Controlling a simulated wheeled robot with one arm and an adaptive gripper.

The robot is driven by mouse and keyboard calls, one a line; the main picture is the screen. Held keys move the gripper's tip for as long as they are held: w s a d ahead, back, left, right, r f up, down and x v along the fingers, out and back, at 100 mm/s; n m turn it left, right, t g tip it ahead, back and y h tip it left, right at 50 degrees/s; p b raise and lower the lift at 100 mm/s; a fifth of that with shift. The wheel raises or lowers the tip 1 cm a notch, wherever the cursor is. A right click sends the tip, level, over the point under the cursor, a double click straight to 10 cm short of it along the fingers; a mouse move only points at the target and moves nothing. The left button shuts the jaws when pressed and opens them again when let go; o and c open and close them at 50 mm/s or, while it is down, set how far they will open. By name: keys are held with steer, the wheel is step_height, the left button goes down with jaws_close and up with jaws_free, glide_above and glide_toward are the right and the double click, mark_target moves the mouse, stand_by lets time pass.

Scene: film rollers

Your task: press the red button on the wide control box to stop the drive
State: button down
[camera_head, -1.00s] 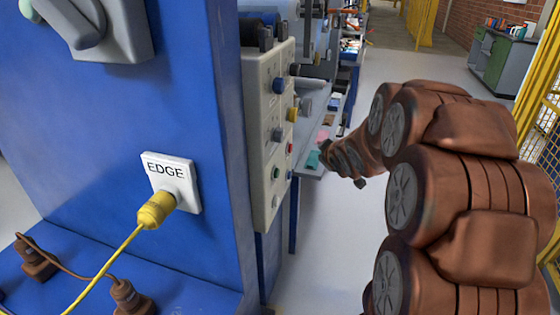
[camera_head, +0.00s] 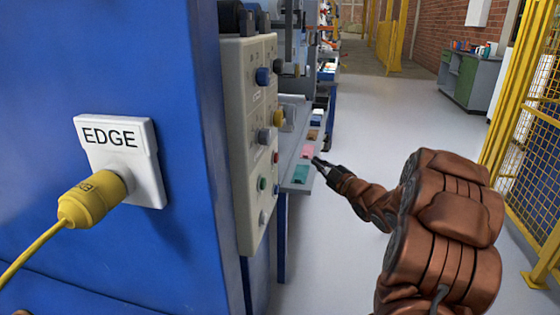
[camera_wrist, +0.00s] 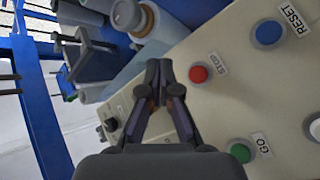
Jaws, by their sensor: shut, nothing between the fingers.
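The beige control box (camera_head: 236,130) stands on the side of the blue machine, seen at a steep angle. Its red button (camera_head: 276,157) is small here. In the wrist view, a beige panel (camera_wrist: 225,105) carries a red button (camera_wrist: 199,74) labelled STOP, a blue button (camera_wrist: 268,32) labelled RESET and a green button (camera_wrist: 239,152) labelled GO. My gripper (camera_head: 317,162) is shut and empty, right of the box in the head view. In the wrist view its fingertips (camera_wrist: 159,66) appear just left of the red button; their distance from the panel is unclear.
A white EDGE socket (camera_head: 147,165) with a yellow plug (camera_head: 92,199) is on the blue machine (camera_head: 185,80). A grey shelf (camera_head: 300,150) with coloured pads lies behind the gripper. A yellow mesh fence (camera_head: 530,130) stands right.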

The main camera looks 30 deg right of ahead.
mark_target(277, 158)
steer(key=w+a+b, duration=0.3)
steer(key=w+a, duration=0.3)
steer(key=a, duration=0.1)
stand_by(0.6)
stand_by(1.4)
steer(key=shift+w+a, duration=0.25)
steer(key=shift+w, duration=0.05)
steer(key=shift+w+a+b, duration=0.3)
steer(key=shift+a, duration=0.1)
stand_by(1.1)
steer(key=shift+d, duration=0.1)
steer(key=shift+s+d+p, duration=0.3)
steer(key=shift+s+d, duration=0.3)
